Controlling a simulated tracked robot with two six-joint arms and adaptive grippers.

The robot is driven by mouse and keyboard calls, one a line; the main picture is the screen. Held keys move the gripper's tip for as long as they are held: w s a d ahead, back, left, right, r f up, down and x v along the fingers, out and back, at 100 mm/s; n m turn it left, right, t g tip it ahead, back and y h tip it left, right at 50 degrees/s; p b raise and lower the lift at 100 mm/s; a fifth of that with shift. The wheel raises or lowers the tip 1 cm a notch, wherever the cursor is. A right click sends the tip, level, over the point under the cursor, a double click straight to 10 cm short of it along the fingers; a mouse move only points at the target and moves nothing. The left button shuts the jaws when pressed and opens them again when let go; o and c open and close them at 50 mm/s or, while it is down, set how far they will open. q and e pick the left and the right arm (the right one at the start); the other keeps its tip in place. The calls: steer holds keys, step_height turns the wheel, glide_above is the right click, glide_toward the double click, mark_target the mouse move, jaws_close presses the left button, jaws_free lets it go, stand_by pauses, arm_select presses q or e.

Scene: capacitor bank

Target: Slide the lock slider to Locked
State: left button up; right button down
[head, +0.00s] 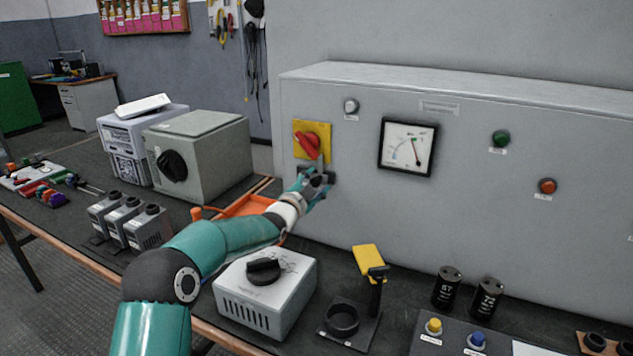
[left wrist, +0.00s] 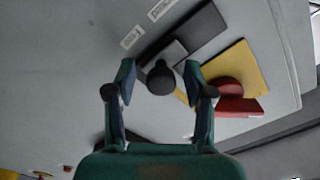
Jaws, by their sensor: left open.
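The lock slider (left wrist: 161,77) shows in the left wrist view as a round black knob on a grey block, set on a dark plate (left wrist: 200,36) on the cabinet front. My left gripper (left wrist: 158,74) is open, with one finger on each side of the knob; I see gaps between knob and fingers. In the head view my left gripper (head: 316,180) is at the cabinet just below the red rotary switch (head: 307,146) on its yellow plate (head: 323,131). It hides most of the slider there. Small labels by the plate are unreadable. My right gripper is not in view.
On the bench, a grey box with a dial (head: 264,290) and a yellow-topped tool (head: 369,259) stand near my left arm.

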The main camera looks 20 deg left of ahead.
arm_select(q)
jaws_close()
stand_by(0.3)
steer(key=shift+a+p, duration=0.3)
steer(key=shift+a, duration=1.45)
jaws_free()
